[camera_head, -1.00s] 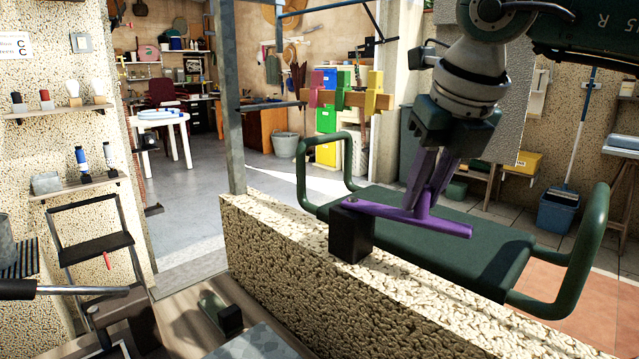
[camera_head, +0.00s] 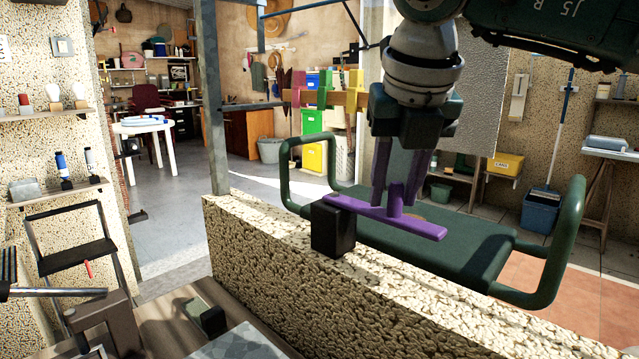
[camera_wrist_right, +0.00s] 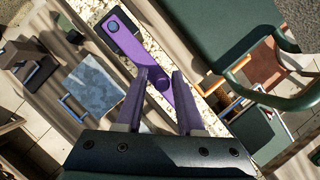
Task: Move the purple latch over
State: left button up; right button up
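The purple latch (camera_head: 372,212) is a flat bar whose left end sits on a black block (camera_head: 333,232) on top of the stone wall. In the wrist view the latch (camera_wrist_right: 143,52) passes beneath the fingertips, and the peg shows between the two spread fingers (camera_wrist_right: 165,75). The fingers look open, with a gap beside the peg. My left gripper is not in view.
The stone wall (camera_head: 270,245) runs diagonally to the lower right. The green platform (camera_head: 440,245) with tube rails (camera_head: 570,235) lies just behind it. A grey post (camera_head: 212,110) stands at the wall's left end. Colored blocks (camera_head: 325,90) hang on a wooden bar farther back.

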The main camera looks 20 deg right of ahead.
jog(key=shift+o, duration=0.9)
jog(key=b+v, duration=0.1)
jog(key=v, duration=0.9)
